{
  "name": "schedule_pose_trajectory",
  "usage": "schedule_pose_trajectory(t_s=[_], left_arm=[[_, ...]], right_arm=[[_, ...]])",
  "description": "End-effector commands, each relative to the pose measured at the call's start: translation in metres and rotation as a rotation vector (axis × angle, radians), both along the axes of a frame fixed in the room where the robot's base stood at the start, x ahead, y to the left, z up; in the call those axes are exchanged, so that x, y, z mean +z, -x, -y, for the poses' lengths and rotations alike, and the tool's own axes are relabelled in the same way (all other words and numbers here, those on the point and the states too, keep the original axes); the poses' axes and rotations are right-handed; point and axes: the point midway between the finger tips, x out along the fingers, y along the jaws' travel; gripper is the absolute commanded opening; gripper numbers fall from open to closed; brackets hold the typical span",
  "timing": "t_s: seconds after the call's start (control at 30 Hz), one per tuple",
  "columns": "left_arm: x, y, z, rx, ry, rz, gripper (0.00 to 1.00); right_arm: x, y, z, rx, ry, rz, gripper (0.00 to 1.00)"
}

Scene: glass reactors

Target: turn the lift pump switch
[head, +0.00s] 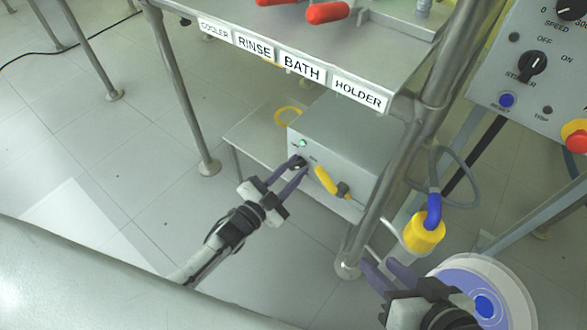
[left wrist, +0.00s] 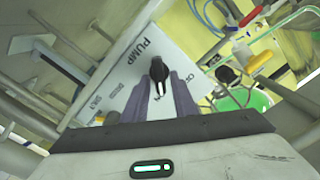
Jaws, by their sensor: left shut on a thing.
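The lift pump box (head: 345,150) is a grey box on a low shelf under the bench. It also shows in the left wrist view as a white panel (left wrist: 128,62) marked PUMP. Its black switch knob (left wrist: 158,70) sits between the purple fingers of my left gripper (left wrist: 161,86). In the head view my left gripper (head: 298,164) reaches the box's front face, and its fingertips are shut on the knob, largely hiding it. A small green lamp (head: 303,143) glows above the knob. My right gripper (head: 379,264) is at the lower right, open and empty.
A yellow-handled valve (head: 328,182) is close to the right of the switch. A metal frame post (head: 400,170) stands between the box and a control panel (head: 540,70). A yellow and blue fitting (head: 425,232) hangs near my right gripper. The floor at left is clear.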

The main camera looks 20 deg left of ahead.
Motion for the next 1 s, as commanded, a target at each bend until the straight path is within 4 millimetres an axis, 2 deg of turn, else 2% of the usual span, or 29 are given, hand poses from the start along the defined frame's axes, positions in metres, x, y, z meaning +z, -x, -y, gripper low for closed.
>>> schedule_pose_trajectory(t_s=[0.47,0.5,0.53,0.83,1.0], left_arm=[[-0.001,0.001,0.0,0.0,-0.014,0.005,0.03],[0.0,0.001,0.0,0.001,-0.014,0.004,0.27],[-0.001,0.001,0.0,0.001,-0.014,0.004,0.31],[0.0,0.002,-0.001,0.0,-0.015,0.004,0.31],[0.001,0.019,-0.007,0.0,-0.016,0.0,0.31]], right_arm=[[0.002,0.0,0.0,-0.001,-0.003,0.004,0.36],[0.002,0.0,0.0,-0.001,-0.003,0.004,0.36],[0.002,0.0,0.0,0.0,-0.002,0.003,0.36],[-0.001,0.0,0.0,0.0,0.0,-0.002,0.36],[0.002,0.001,0.003,0.0,0.019,-0.01,0.36]])
